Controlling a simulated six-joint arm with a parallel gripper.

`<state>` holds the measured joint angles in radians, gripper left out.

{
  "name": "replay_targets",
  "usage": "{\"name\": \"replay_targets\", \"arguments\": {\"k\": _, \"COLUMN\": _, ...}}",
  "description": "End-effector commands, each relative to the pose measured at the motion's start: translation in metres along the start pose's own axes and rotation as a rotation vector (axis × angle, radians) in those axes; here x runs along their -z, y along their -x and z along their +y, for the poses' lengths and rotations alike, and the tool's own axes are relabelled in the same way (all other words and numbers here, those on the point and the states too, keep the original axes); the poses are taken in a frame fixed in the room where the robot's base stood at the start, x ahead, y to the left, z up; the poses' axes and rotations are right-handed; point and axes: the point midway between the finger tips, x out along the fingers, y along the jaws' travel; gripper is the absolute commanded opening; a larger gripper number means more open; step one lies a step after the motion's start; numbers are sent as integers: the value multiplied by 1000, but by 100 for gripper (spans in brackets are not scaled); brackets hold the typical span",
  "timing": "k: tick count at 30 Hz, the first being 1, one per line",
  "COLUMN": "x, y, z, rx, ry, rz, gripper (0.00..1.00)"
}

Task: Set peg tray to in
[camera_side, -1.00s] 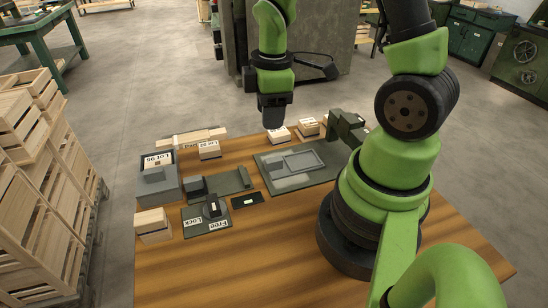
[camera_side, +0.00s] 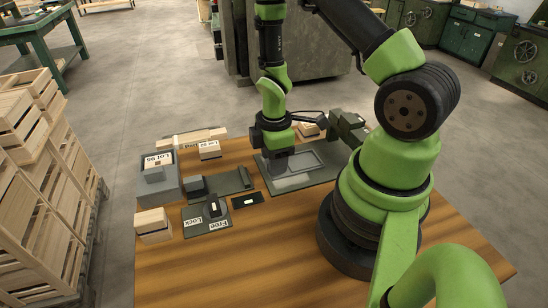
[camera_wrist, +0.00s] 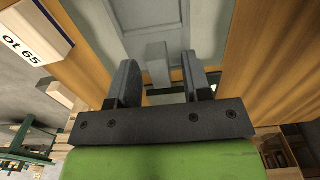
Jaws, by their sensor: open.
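A grey tray-like plate with a shallow recess (camera_side: 312,160), which looks like the peg tray, lies on a larger dark grey plate (camera_side: 316,177) at the back right of the table. My gripper (camera_side: 280,170) is over its left part, pointing down, and hides some of it. In the wrist view my gripper (camera_wrist: 160,78) is open, with its two dark fingers apart. A raised grey bar (camera_wrist: 157,62) on the grey surface shows between them. I cannot tell whether the fingers touch it.
A lever plate marked Free and Lock (camera_side: 208,216) is at the table's front left. A grey box (camera_side: 160,185) with a block on top is behind it. Small wooden blocks, one labelled (camera_side: 209,150), stand along the back. The front middle of the table (camera_side: 240,260) is clear.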

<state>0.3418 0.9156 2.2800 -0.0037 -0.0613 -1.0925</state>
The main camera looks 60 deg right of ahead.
Motion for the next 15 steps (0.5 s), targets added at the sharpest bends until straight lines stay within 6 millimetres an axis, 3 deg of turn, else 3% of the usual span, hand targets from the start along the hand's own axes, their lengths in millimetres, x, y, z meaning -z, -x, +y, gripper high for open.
{"name": "replay_targets", "arguments": {"k": 10, "x": 0, "y": -3, "z": 0, "rx": -1, "ry": 0, "rz": 1, "gripper": 42}}
{"name": "replay_targets", "arguments": {"k": 15, "x": 0, "y": -3, "z": 0, "rx": -1, "ry": 0, "rz": 1, "gripper": 3}}
